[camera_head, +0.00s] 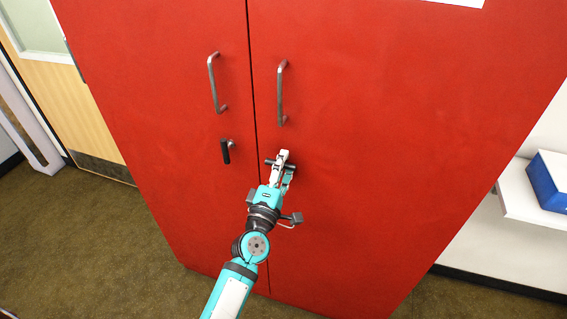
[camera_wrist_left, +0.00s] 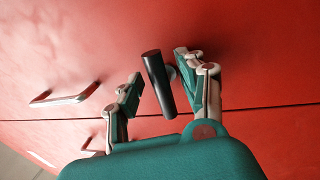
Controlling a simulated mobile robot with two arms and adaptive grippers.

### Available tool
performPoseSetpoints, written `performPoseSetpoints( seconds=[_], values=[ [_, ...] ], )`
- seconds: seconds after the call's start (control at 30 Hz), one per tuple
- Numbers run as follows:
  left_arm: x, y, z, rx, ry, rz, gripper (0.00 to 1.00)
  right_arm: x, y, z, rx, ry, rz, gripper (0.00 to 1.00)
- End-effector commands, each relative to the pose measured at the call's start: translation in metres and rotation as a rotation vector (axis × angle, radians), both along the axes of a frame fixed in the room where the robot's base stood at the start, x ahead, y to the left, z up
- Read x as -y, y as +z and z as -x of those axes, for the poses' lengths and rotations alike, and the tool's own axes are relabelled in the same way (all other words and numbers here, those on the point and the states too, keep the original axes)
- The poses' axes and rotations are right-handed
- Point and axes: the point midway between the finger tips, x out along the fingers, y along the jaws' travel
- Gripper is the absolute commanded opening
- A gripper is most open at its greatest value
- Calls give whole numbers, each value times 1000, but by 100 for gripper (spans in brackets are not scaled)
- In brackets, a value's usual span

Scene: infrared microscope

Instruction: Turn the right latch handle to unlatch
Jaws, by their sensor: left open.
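The right latch handle (camera_wrist_left: 158,83) is a short black bar on a round post, on the right red door (camera_head: 380,130). In the left wrist view it lies across the line of the door seam. In the head view its dark end (camera_head: 269,162) shows beside my gripper, and the bar lies roughly level. My left gripper (camera_head: 283,158) is open, with its fingers (camera_wrist_left: 158,67) on either side of the bar. The right finger is close to the post; a gap shows on the left. The left latch handle (camera_head: 225,152) is black and hangs downward. My right gripper is out of view.
Two metal pull handles (camera_head: 216,83) (camera_head: 281,93) stand out above the latches. The seam (camera_head: 252,80) divides the red cabinet doors. A wooden door (camera_head: 75,110) is at the left. A blue box (camera_head: 550,180) sits on a white shelf at the right. Carpet (camera_head: 100,250) is clear at the lower left.

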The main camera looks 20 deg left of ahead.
Motion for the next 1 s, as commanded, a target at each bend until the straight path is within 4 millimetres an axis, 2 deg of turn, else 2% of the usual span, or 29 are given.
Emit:
performPoseSetpoints(
  seconds=[0.4,0.53,0.7,1.0],
  values=[
    [-2,-17,80,-2,-2,-2,40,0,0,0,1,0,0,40],
    [-3,-20,100,0,0,-3,40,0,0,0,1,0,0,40],
    [-3,-21,112,2,0,0,40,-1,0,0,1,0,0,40],
    [-3,-21,114,3,1,1,40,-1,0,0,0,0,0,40]
  ],
)
